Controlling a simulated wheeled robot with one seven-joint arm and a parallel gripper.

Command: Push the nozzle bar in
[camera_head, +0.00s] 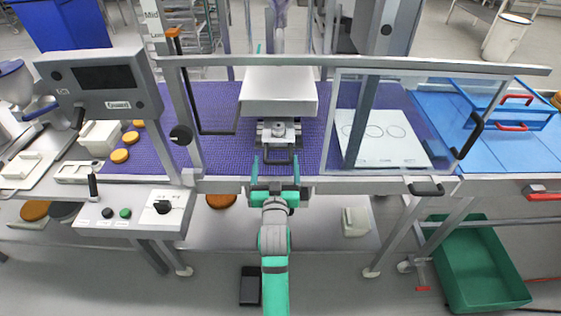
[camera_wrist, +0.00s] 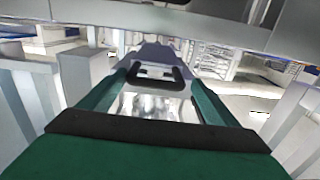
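The nozzle bar (camera_head: 278,132) is a pale metal piece that sticks out toward me from under a grey box-shaped head, with a black loop handle (camera_head: 278,159) at its near end. In the wrist view the black handle (camera_wrist: 156,73) shows ahead, between my fingers. My gripper (camera_head: 276,163) has green fingers, spread apart with one on each side of the handle. In the wrist view my gripper (camera_wrist: 158,80) looks open and holds nothing. I cannot tell whether a finger touches the handle. The back of the bar is hidden under the head.
The grey head (camera_head: 279,92) stands over a purple conveyor belt (camera_head: 225,150). A clear guard with a metal frame (camera_head: 350,64) runs above and right. A display box (camera_head: 103,77) and a control panel (camera_head: 135,211) stand left. A green crate (camera_head: 478,262) is on the floor at right.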

